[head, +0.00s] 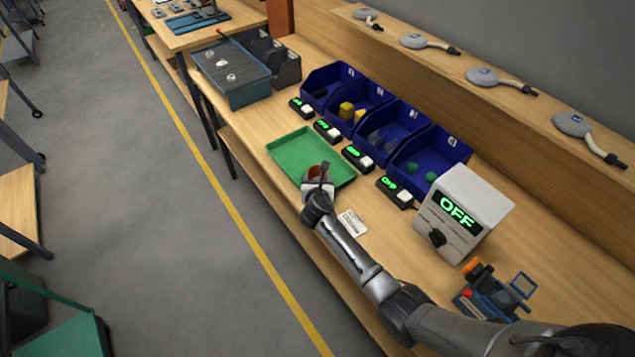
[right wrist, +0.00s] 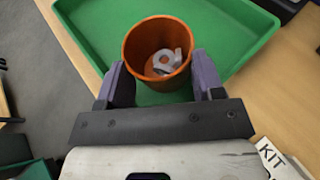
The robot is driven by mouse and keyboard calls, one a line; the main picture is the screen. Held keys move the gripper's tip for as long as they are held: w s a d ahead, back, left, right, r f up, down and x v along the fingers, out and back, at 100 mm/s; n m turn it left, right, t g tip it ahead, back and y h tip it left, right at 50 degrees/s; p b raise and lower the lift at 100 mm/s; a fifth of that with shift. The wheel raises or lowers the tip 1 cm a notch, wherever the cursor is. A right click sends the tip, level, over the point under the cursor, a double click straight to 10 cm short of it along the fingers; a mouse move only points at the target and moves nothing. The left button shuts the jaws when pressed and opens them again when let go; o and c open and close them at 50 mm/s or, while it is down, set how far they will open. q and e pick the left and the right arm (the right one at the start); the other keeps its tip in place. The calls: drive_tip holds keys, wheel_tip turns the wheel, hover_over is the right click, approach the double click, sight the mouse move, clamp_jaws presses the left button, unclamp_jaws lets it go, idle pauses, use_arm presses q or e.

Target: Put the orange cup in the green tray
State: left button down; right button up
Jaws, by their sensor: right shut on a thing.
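The orange cup (head: 314,171) is between the fingers of my right gripper (head: 320,176), at the near right end of the green tray (head: 290,149). In the right wrist view the orange cup (right wrist: 133,45) is upright, mouth toward the camera, with grey pieces inside. The right gripper's dark fingers (right wrist: 160,77) press on both sides of it. The green tray (right wrist: 225,32) lies behind and below the cup and looks otherwise empty. I cannot tell whether the cup's base touches the tray floor. My left gripper is not in view.
Blue bins (head: 372,108) stand along the back of the bench, with small switch boxes (head: 357,158) before them. A grey box reading OFF (head: 462,212) stands to the right. A white card (head: 352,222) lies beside the tray. A blue-grey container (head: 232,75) stands at the far left.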

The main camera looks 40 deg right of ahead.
drive_tip(key=shift+r, duration=0.1)
drive_tip(key=shift+f, duration=0.2)
drive_tip(key=o, duration=0.9)
